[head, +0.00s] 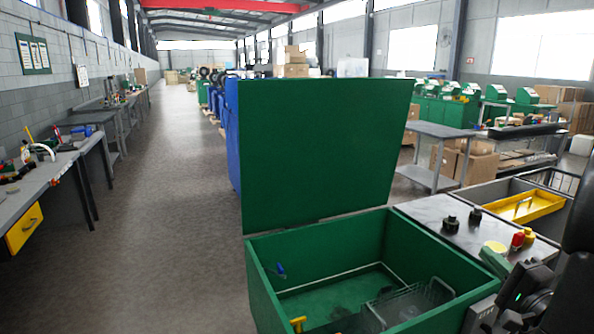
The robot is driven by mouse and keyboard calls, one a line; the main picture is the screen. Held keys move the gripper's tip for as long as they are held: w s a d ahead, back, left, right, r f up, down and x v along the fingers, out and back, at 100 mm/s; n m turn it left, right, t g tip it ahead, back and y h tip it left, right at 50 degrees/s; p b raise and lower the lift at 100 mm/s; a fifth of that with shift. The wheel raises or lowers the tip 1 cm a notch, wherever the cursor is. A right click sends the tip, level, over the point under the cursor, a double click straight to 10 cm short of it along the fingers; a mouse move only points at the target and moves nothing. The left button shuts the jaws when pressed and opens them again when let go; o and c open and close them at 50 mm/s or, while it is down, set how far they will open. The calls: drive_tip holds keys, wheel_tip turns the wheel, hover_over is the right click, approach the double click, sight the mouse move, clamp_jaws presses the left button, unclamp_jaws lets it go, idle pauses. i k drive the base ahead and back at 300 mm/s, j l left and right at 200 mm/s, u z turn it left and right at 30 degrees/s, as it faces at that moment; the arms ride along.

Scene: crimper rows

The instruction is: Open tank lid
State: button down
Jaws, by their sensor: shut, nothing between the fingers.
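The green tank (258,285) stands in front of me at the lower middle, with its top open. Its flat green lid (320,150) stands raised and nearly upright along the tank's back edge. Inside the tank I see a wire basket (410,302), a yellow-handled item (298,324) and a small blue item (281,268). My gripper (484,313) is at the lower right, by the tank's right wall, apart from the lid. It is shut and holds nothing. Dark parts of my arm hide part of the tank's right side.
A grey table (440,130) stands behind. Workbenches line the left wall; the aisle floor (170,200) is clear.

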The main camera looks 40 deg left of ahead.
sight(311, 150)
drive_tip(key=k+j, duration=0.2)
drive_tip(key=j, duration=0.15)
drive_tip(key=k+j+u, duration=0.1)
drive_tip(key=j, duration=0.25)
drive_tip(key=k+j, duration=0.25)
drive_tip(key=j, duration=0.15)
drive_tip(key=k+j, duration=0.2)
drive_tip(key=j, duration=0.15)
drive_tip(key=i+j+u, duration=0.2)
drive_tip(key=i+j, duration=0.85)
